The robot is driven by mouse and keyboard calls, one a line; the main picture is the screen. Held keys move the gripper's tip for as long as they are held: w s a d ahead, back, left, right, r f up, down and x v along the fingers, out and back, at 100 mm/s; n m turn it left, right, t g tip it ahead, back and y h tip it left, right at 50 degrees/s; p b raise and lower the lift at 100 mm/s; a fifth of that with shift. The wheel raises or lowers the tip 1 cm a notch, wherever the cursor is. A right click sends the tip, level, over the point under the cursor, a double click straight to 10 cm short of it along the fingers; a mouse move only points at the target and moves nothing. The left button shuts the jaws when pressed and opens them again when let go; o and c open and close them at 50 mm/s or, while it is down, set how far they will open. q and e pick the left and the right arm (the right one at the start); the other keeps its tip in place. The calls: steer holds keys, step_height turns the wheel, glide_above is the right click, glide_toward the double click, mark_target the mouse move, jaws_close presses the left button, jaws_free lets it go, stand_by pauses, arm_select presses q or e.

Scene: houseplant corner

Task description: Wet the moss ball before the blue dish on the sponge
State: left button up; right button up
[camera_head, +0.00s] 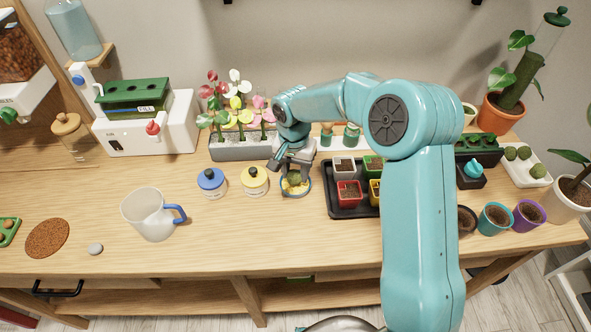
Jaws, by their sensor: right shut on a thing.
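A small blue-rimmed dish (297,196) stands on the table near the middle, with a yellow sponge (303,188) in it. My right gripper (293,175) points down over this dish and is shut on a small dark green ball, seemingly a moss ball (294,180). The ball is low over the sponge; I cannot tell whether they touch. The fingers partly hide both. More moss balls (524,153) sit on a white tray (517,174) at the far right. My left gripper is not in view.
Blue-lidded (211,181) and yellow-lidded (254,180) jars stand left of the dish. A black tray of small pots (346,209) is close on its right. A planter of flowers (235,150) stands behind. A mug (150,214) is at left. The table in front of the dish is clear.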

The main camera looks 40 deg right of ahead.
mark_target(296, 170)
steer(key=shift+f+b, duration=0.45)
steer(key=shift+f, duration=0.05)
stand_by(1.3)
steer(key=shift+r, duration=0.1)
steer(key=shift+r+p, duration=2.3)
steer(key=shift+r, duration=1.2)
